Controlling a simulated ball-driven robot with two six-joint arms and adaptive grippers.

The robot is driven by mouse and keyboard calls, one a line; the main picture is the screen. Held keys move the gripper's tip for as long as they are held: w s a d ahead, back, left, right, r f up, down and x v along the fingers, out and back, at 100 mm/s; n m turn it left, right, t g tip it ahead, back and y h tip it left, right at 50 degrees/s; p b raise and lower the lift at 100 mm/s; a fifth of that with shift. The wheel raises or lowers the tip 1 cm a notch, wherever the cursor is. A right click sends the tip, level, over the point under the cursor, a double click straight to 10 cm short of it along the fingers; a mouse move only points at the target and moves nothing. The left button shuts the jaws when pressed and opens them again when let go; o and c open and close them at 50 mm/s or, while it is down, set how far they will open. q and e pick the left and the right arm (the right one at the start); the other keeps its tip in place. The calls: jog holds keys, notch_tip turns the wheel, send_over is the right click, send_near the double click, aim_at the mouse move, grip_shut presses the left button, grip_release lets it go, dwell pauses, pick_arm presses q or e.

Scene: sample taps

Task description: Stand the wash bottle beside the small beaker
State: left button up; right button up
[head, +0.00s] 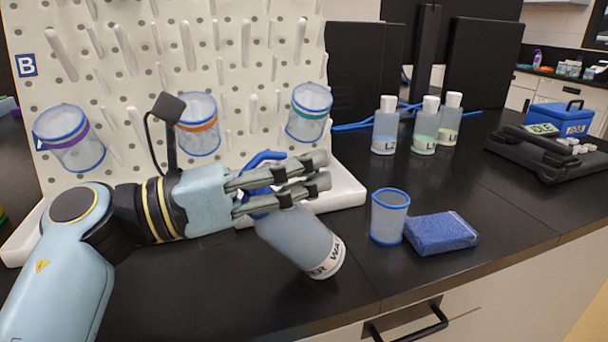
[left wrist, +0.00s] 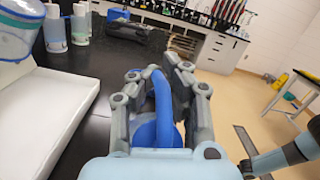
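The wash bottle (head: 302,241) is a translucent bottle with a blue top and a label near its base. It is tilted, its base toward the lower right. My left gripper (head: 322,172) is shut on its blue top, which shows between the fingers in the left wrist view (left wrist: 163,110). Whether the base touches the bench is hard to tell. The small beaker (head: 389,217) is clear with a blue rim and stands upright on the black bench, right of the bottle and apart from it.
A blue sponge-like block (head: 442,233) lies right of the beaker. Three white-capped bottles (head: 425,127) stand behind. A white pegboard (head: 230,60) with three banded beakers and a white tray (head: 345,188) are at left. Bare bench lies in front of the beaker.

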pick_arm(q)
jog(key=o, duration=0.4)
jog(key=shift+f, duration=0.1)
jog(key=shift+o, duration=0.4)
pick_arm(e)
jog(key=shift+d, duration=0.3)
